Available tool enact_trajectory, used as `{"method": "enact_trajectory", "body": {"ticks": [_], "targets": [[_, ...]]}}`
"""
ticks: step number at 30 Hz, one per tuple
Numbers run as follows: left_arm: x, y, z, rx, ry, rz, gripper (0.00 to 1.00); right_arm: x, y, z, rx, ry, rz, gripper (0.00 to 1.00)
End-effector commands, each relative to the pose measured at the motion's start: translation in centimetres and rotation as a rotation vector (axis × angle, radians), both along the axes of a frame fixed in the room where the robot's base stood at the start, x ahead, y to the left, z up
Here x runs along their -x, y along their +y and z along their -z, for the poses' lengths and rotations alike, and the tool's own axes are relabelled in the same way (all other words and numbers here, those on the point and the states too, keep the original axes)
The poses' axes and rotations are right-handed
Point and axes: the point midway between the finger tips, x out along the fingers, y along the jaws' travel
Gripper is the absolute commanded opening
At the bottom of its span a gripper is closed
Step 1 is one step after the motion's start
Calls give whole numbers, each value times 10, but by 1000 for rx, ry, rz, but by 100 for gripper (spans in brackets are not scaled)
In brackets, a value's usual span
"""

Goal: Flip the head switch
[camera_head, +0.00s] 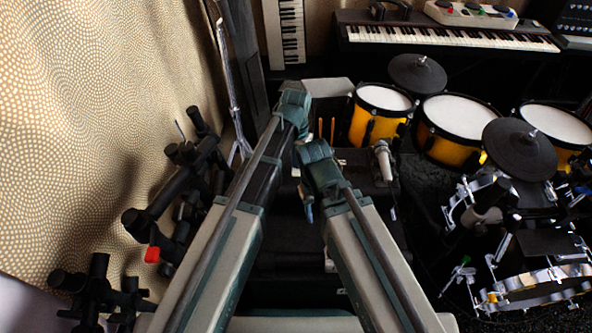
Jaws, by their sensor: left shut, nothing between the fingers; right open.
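No head switch can be made out; dark gear and my arms cover the middle of the view. My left gripper (301,132) is at the far end of the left arm, shut and empty; its fingers are mostly hidden. My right gripper (309,208) is lower, below the bend of the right arm, open and empty, small and partly covered. Both are above a dark boxy unit (290,226), whose front details are too dark to read. I cannot tell whether either gripper touches it.
Yellow drums with white heads (462,116) and black cymbal pads (519,150) stand at the right. A microphone (384,160) is just right of my arms. Black stand clamps (175,185) crowd the left by a patterned curtain (80,120). A keyboard (440,36) is at the back.

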Motion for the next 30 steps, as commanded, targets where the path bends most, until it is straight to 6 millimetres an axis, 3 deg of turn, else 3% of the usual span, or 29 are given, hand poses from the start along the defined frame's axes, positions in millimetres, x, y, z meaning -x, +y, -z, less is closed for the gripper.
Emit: {"method": "enact_trajectory", "body": {"ticks": [10, 30], "targets": [[0, 0, -4, 0, 1, 0, 0, 0, 0, -4, 2, -1, -1, 50], [0, 0, -55, 0, 1, 0, 0, 0, 0, -55, 0, 0, 0, 50]]}}
